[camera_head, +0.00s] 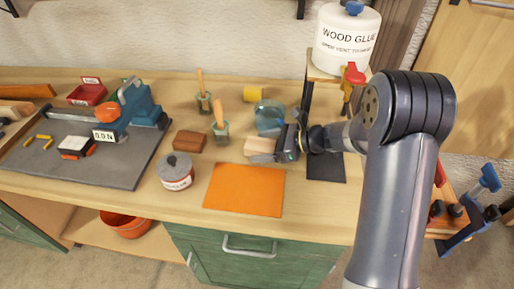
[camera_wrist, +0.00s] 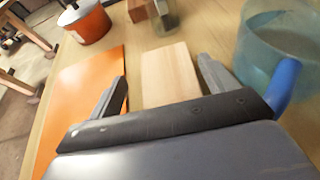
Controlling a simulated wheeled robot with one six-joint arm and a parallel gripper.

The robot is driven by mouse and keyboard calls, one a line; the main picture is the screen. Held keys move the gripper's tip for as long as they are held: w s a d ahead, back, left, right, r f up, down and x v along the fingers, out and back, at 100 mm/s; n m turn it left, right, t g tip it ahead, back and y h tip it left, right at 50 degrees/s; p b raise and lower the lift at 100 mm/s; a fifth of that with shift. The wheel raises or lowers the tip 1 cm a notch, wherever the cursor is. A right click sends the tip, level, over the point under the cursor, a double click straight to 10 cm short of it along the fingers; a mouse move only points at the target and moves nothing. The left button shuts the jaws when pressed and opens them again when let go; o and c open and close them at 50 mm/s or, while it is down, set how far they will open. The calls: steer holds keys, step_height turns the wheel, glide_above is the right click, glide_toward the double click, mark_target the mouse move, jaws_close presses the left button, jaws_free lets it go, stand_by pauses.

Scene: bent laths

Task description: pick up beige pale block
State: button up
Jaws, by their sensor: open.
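The beige pale block (camera_head: 257,146) lies on the wooden bench top, just behind the orange mat, and my gripper partly covers it in the head view. In the wrist view the block (camera_wrist: 170,75) lies ahead, between the two fingers and a little past their tips. My gripper (camera_wrist: 165,75) is open, with one finger on each side of the block's near end. In the head view my gripper (camera_head: 278,148) reaches in from the right, low over the bench. I cannot tell whether the fingers touch the block.
An orange mat (camera_head: 245,190) lies in front of the block. A blue translucent container (camera_wrist: 285,45) stands close to my right finger. A brown block (camera_head: 190,141), a lidded pot (camera_head: 175,172) and brush jars (camera_head: 220,133) stand to the left. A glue bottle (camera_head: 346,40) stands behind.

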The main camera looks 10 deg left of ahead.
steer(key=shift+x, duration=1.1)
steer(key=shift+c, duration=0.4)
steer(key=c, duration=1)
steer(key=shift+r, duration=0.15)
